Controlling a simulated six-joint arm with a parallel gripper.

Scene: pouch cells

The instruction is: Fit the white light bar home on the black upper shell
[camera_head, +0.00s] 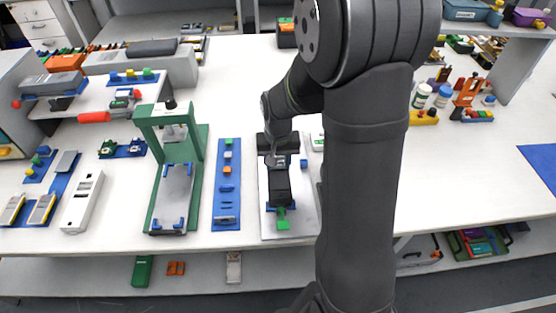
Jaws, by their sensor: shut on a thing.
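The black upper shell (280,186) lies lengthwise on a pale base plate (308,208) near the table's front edge. My gripper (277,160) is low over the far end of the shell. It is shut on a small piece, most likely the white light bar, but the piece is hardly visible between the fingers. My wrist and the small scale hide whether the bar touches the shell.
A green clamp (283,220) stands at the shell's near end. To the left are a blue strip (227,190) with small parts, a green press frame (200,145) and a white case (82,202). My arm covers the area just right of the plate; bare table lies farther right.

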